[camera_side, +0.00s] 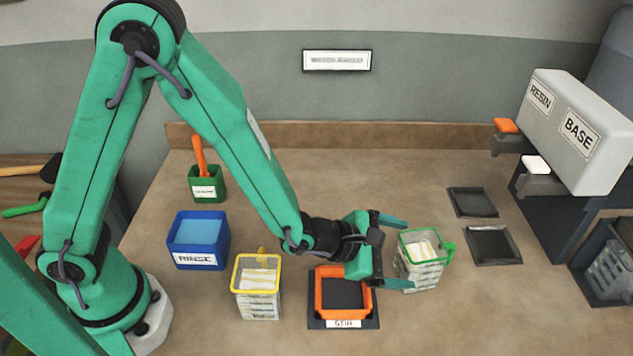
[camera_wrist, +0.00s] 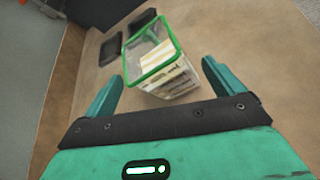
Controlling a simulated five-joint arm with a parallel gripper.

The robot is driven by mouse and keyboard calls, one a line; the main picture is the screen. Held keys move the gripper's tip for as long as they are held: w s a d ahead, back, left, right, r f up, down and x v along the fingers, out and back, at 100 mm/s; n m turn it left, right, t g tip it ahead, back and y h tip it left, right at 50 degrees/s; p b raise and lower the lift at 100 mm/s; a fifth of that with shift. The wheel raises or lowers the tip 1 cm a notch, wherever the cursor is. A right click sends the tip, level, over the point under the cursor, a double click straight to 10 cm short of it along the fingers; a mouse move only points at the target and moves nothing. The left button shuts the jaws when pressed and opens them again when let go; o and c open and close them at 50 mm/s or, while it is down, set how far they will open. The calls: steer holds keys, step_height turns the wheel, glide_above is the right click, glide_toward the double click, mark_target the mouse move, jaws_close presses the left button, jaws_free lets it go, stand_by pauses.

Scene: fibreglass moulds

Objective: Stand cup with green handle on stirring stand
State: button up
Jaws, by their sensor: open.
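The cup with the green rim and green handle (camera_side: 418,270) stands upright on the bench, right of the stirring stand. The stirring stand (camera_side: 371,322) is a dark base with an orange frame, labelled "STIR", and its frame is empty. My gripper (camera_side: 404,255) is open, with its fingers pointing right at the cup. In the wrist view the cup (camera_wrist: 170,82) lies ahead, between and just beyond the two teal fingers (camera_wrist: 160,88). Its handle is hidden there. I cannot tell whether a finger touches it.
A yellow-rimmed cup (camera_side: 258,300) stands left of the stand. A blue rinse tub (camera_side: 185,256) and green holder (camera_side: 218,187) are farther left. Two dark pads (camera_side: 472,202) lie behind right, beside the resin and base dispenser (camera_side: 575,130). The front right bench is clear.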

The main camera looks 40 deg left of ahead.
steer(key=shift+v, duration=1.05)
steer(key=shift+s, duration=0.1)
steer(key=shift+a, duration=0.1)
